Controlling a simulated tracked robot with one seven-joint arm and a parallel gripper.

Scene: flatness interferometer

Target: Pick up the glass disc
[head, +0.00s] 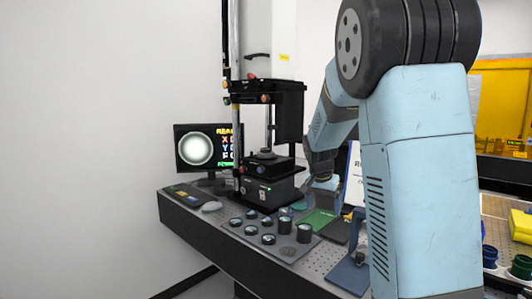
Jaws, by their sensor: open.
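I cannot single out the glass disc for certain. A flat, greyish round piece (287,251) lies at the front of the dark tray (314,243), and a small teal round shape (299,206) shows behind the tray. A pale round piece (266,153) also sits on the stage of the black interferometer (266,190). My gripper (324,204) is small in view, pointing down over the bench near the green mat, right of the interferometer. It is open, with nothing visible in it; its fingertips are hard to make out.
Several dark cylinders with pale tops stand on the tray, one being this taller one (304,232). A green mat (318,220) lies behind it. My arm hides much of the bench's right side.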

